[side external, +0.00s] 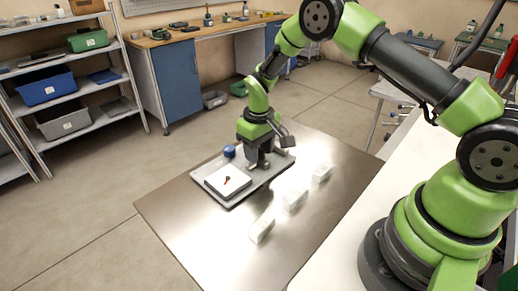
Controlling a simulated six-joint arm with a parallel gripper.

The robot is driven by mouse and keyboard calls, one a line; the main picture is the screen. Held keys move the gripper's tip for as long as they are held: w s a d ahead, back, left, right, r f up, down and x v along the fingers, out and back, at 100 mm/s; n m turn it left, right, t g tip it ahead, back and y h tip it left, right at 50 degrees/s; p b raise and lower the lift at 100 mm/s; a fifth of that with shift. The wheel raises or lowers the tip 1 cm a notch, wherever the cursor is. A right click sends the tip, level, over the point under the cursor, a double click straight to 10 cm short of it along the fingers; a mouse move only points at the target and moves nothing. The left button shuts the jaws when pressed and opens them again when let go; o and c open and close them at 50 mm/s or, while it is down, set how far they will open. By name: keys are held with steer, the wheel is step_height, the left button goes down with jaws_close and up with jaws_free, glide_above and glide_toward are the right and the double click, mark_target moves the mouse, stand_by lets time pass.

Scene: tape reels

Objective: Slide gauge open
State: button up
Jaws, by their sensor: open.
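A flat grey tray (233,201) lies on the metal table. A white square plate or box (217,184) sits on its left part, with a small red and dark mark or pointer (227,180) on top. A small blue round piece (229,151) is at the tray's back edge. My gripper (259,165) points down at the tray's right part, close above or touching it; I cannot tell which. It is open. What lies between or behind its fingers is hidden, and I cannot make out for sure which part is the gauge.
Three white blocks (262,227), (296,198), (322,172) stand in a slanting row on the shiny metal table (190,240), to the right of the tray. The table's front left is clear. Shelves with bins and a workbench stand farther back.

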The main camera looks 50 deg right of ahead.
jaws_close()
steer(key=shift+a, duration=1.6)
jaws_free()
step_height(320, 180, up, 10)
